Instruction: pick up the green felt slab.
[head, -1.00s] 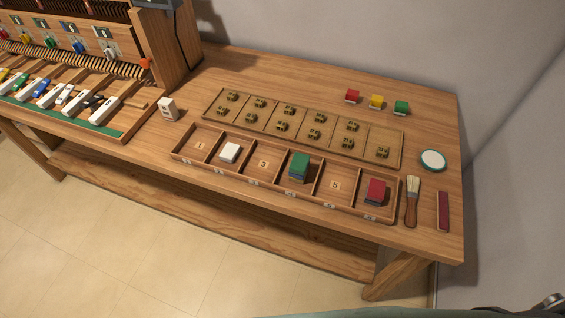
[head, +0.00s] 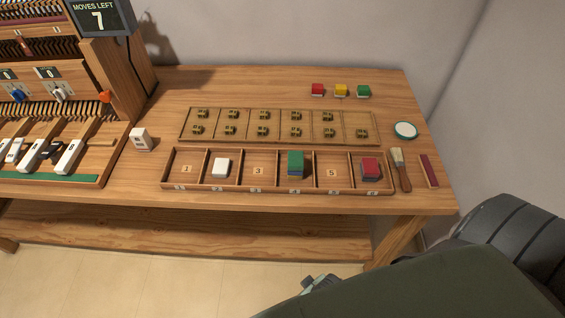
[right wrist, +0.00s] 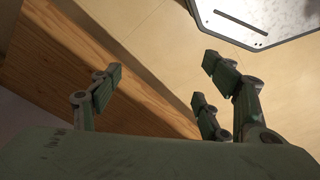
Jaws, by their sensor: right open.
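A green slab (head: 295,158) lies on top of a small stack in compartment 4 of the wooden tray (head: 259,182). A blue layer shows beneath it. Another small green piece (head: 363,90) with a pale underside sits at the back right of the bench; I cannot tell its material. My right arm enters the head view from the lower right, and part of my right gripper (head: 316,284) shows in front of the bench, well away from the stack. In the right wrist view my right gripper (right wrist: 158,82) is open with nothing between its fingers. My left gripper is not in view.
The tray also holds a white block (head: 221,168) and a red-topped stack (head: 370,168). Behind it is a shallow tray (head: 376,142) of small brass-coloured pieces. A brush (head: 401,171), round dish (head: 405,130) and dark red strip (head: 429,171) lie right. The keyboard frame stands left.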

